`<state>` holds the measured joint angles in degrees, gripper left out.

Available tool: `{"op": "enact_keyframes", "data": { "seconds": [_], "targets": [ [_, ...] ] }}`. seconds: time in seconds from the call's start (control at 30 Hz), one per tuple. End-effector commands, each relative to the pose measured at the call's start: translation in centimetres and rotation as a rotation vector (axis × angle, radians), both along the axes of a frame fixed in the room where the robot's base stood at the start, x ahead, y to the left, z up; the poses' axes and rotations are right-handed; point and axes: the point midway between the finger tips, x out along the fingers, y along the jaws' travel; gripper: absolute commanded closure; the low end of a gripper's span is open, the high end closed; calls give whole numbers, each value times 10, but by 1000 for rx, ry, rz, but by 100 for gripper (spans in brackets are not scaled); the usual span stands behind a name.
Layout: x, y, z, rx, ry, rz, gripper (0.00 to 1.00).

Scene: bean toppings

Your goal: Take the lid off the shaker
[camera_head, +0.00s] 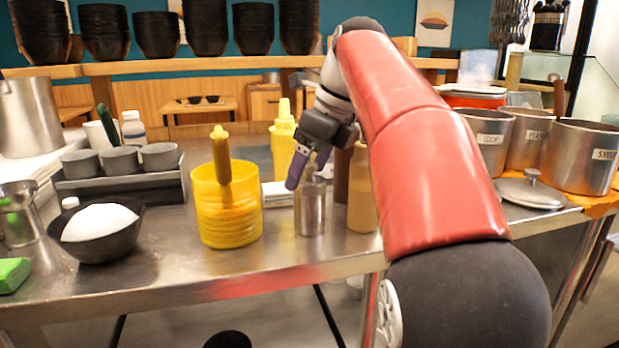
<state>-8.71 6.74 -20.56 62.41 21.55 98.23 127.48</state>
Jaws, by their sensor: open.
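The shaker (311,212) is a small metal cylinder standing upright on the steel counter, between the yellow tub and a tan container. Its top, where a lid would sit, is partly hidden by my gripper. My gripper (306,170) points down at the top of the shaker, with a purple finger at its upper left. The gripper is open. I cannot tell whether its fingers touch the lid.
A yellow tub (226,215) stands left of the shaker, a yellow squeeze bottle (283,145) behind it, and a tan container (361,195) close on its right. A black bowl (98,240) is at left. Metal pots (577,157) stand at right. The counter's front strip is clear.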

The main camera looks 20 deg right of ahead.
Motion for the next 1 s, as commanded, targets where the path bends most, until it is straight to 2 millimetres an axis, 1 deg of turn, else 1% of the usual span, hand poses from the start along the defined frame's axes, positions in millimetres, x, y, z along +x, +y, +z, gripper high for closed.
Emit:
{"op": "enact_keyframes", "data": {
  "seconds": [0.13, 0.17, 0.4, 0.8, 1.0],
  "targets": [
    [0, 0, 0, 0, 0, 0, 23],
    [0, 0, 0, 0, 0, 0, 25],
    [0, 0, 0, 0, 0, 0, 56],
    [-1, 0, 1, 1, -1, 0, 56],
    [-9, -3, 8, 1, -2, 1, 56]
  ]
}}
